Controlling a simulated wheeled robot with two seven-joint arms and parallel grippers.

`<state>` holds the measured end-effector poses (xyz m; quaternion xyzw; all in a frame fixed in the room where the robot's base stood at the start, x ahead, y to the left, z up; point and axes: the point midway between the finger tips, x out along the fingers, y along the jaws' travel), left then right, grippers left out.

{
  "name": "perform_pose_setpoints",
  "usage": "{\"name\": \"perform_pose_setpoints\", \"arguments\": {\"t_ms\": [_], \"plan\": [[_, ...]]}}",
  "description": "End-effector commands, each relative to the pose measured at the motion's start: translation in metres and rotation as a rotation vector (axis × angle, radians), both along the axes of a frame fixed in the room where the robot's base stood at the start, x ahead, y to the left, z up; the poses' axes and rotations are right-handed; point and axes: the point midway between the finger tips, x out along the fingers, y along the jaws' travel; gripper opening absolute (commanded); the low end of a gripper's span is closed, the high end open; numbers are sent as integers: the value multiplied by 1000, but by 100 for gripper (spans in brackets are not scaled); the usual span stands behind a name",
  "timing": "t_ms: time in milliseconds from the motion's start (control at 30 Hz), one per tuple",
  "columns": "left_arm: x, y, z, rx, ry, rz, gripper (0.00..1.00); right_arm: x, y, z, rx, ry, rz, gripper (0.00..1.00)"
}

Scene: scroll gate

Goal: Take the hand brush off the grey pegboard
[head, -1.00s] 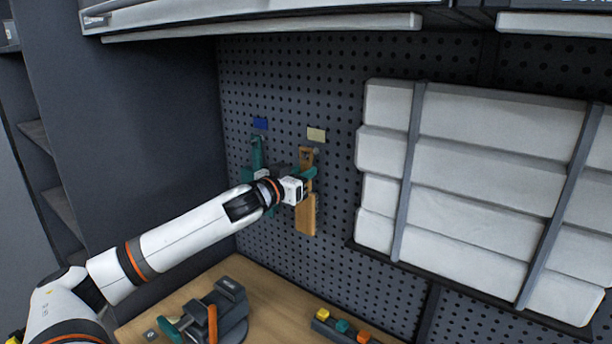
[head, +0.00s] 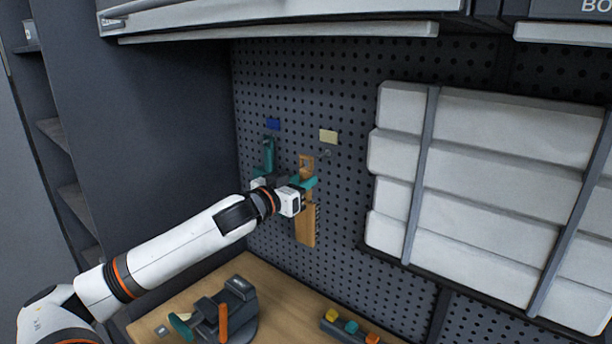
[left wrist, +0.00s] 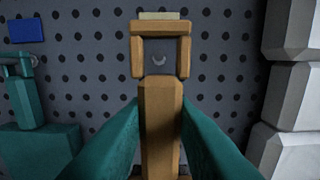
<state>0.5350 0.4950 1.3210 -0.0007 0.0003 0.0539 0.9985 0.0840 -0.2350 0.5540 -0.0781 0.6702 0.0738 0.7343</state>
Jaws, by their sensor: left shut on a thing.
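The hand brush (head: 306,226) is tan and wooden, with a square loop at the top and dark bristles along its right side. My left gripper (head: 303,184) is shut on its handle with teal fingers. In the left wrist view, the brush handle (left wrist: 160,125) is between the two fingers, loop up. A peg hook (head: 326,153) shows to the right of the loop in the head view and through the loop's opening in the left wrist view. The brush looks off the hook and in front of the grey pegboard (head: 350,240). My right gripper is not in view.
A teal tool (head: 268,157) hangs to the left under a blue label (head: 272,124). A tan label (head: 328,136) is above the hook. White stacked panels (head: 470,170) stand out at the right. A vise-like tool (head: 225,310) and coloured blocks (head: 350,327) are on the wooden bench below.

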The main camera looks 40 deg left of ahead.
Motion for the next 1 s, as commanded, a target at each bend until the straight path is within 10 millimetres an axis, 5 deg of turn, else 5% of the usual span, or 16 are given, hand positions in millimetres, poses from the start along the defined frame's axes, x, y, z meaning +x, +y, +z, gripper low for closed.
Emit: {"name": "perform_pose_setpoints", "arguments": {"t_ms": [567,1000], "plan": [[-11,0,2,1,-1,3,0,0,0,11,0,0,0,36],[-52,-5,4,-2,0,2,0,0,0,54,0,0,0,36]]}}
